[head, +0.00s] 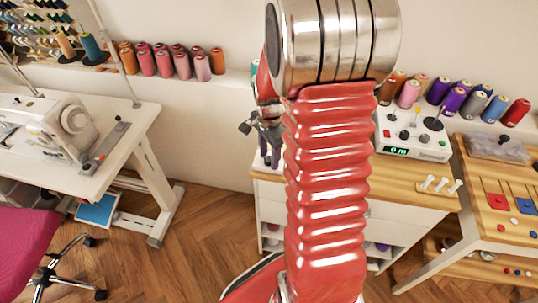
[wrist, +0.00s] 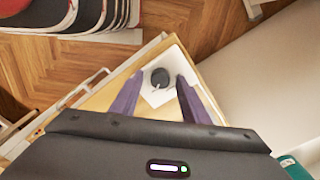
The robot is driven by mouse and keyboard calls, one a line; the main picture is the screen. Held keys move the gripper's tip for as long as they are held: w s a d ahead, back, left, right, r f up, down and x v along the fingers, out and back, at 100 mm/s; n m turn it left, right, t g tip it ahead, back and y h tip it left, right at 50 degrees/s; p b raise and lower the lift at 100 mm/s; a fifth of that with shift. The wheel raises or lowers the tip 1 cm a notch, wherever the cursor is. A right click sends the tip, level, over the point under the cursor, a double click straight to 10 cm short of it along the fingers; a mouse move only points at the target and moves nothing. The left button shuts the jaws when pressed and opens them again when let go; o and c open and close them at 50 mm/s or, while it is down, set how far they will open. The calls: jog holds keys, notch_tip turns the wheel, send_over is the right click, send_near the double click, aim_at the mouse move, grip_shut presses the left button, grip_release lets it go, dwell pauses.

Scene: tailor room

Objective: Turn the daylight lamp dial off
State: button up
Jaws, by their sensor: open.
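A dark round dial (wrist: 160,77) with a pale pointer line sits on a white square plate (wrist: 172,62) in the wrist view. I take it for the daylight lamp dial; no label is legible. My gripper (wrist: 158,84) is open, its two purple fingers spread left and right of the dial as seen from the wrist. Nothing is between them that I can see to be held. I cannot tell how far the fingertips are from the dial. In the head view my red arm covers the middle, and I cannot make out the dial there.
A white control box (head: 413,143) with buttons and a lit display stands on a wooden-topped cabinet (head: 400,178). Thread spools (head: 163,63) line the wall ledge. A sewing table (head: 133,118) stands left, a magenta chair (head: 25,240) before it. Wooden floor (head: 215,220) is open between.

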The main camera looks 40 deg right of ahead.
jog(key=c, duration=1.1)
jog(key=shift+o, duration=0.2)
jog(key=shift+n, duration=0.4)
jog(key=n, duration=0.8)
jog(key=shift+n, duration=0.3)
jog(key=n, duration=1.2)
jog(key=shift+a+n, duration=0.1)
jog(key=shift+n, duration=0.2)
